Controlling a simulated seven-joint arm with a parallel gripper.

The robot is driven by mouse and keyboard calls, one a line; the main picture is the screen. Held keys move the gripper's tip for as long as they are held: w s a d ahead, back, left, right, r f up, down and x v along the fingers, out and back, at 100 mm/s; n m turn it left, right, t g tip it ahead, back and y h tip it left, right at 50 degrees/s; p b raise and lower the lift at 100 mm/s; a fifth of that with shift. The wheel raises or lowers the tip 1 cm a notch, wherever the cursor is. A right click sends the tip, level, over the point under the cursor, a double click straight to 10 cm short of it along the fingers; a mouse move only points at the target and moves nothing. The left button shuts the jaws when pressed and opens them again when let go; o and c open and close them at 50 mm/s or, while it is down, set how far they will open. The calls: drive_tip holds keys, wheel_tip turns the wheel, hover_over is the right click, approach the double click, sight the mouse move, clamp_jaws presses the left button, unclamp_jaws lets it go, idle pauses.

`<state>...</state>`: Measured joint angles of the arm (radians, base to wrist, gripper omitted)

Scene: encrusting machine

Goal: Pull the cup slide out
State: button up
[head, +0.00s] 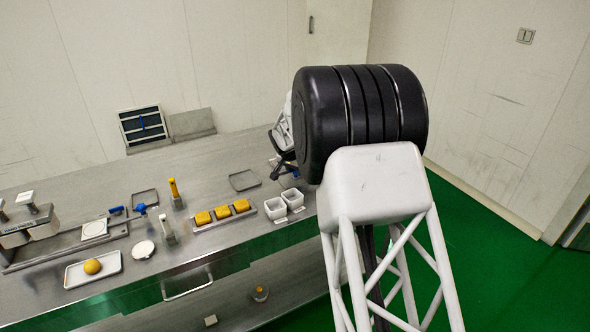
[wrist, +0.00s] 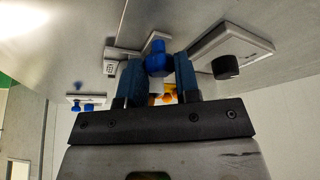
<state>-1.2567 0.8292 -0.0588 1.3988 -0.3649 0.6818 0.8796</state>
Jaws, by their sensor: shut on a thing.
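In the wrist view my gripper (wrist: 158,68) has its two blue fingers on either side of a blue knob (wrist: 157,55). The fingers are shut on the knob. What the knob is fixed to is mostly hidden behind the fingers, so I cannot tell whether it belongs to the cup slide. In the head view my gripper (head: 283,148) is over the bench's far right part, partly hidden by my arm. A small blue spot (head: 295,173) shows just below it. I cannot make out the cup slide for certain in either view.
The steel bench (head: 225,165) holds two white square cups (head: 275,208), a tray of yellow pieces (head: 222,214), a white tray with a round yellow piece (head: 93,267) and blue-handled parts (head: 140,208) at left. A white box with a black knob (wrist: 226,67) stands beside my fingers.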

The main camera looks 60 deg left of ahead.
clamp_jaws()
drive_tip(key=s, duration=0.9)
drive_tip(key=shift+s, duration=0.3)
drive_tip(key=o, duration=0.9)
unclamp_jaws()
drive_tip(key=shift+r, duration=0.15)
drive_tip(key=v, duration=0.7)
drive_tip(key=shift+r, duration=0.25)
drive_tip(key=shift+d, duration=0.1)
